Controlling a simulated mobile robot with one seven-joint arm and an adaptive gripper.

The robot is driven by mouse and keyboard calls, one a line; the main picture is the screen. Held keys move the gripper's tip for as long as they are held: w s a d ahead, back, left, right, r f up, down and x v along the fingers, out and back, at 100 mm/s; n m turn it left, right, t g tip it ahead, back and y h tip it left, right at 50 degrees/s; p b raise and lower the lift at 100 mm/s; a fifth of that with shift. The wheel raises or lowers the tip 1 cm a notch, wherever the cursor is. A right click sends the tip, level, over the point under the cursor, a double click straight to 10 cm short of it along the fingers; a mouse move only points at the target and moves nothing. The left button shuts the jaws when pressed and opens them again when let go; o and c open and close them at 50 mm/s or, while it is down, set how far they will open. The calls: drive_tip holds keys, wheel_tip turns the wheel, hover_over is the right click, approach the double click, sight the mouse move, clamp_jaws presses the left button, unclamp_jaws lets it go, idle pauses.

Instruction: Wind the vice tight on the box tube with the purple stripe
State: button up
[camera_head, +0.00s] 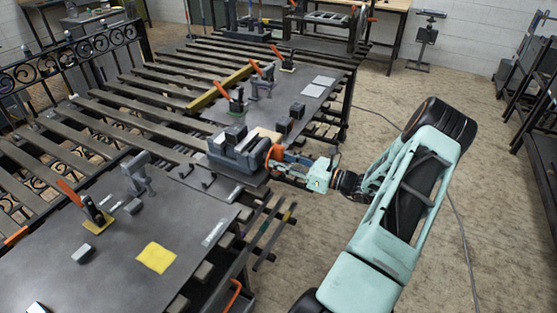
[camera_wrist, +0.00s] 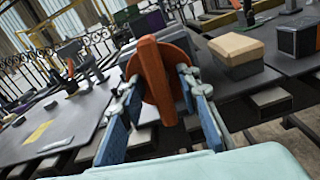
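The grey vice (camera_head: 228,158) stands at the table's right edge in the head view. A dark box-shaped piece (camera_head: 236,133) shows at its jaws; I cannot make out a purple stripe on it there. The vice's orange handle (camera_head: 273,155) faces my arm. In the wrist view the handle (camera_wrist: 153,75) is a disc with an upright bar across it. My gripper (camera_wrist: 160,85) has one finger on each side of the bar, with gaps showing, so it looks open around the handle. The handle hides much of the vice in the wrist view.
A tan block (camera_wrist: 236,50) and a dark box (camera_wrist: 298,40) stand right of the handle. Orange-handled clamps (camera_head: 93,210) and a yellow sheet (camera_head: 156,257) are on the slatted table. Tubes (camera_head: 268,235) stick out below the table edge. The floor to the right is open.

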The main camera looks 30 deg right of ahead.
drive_tip(key=v, duration=1.2)
drive_tip(key=shift+a, duration=0.1)
idle(0.4)
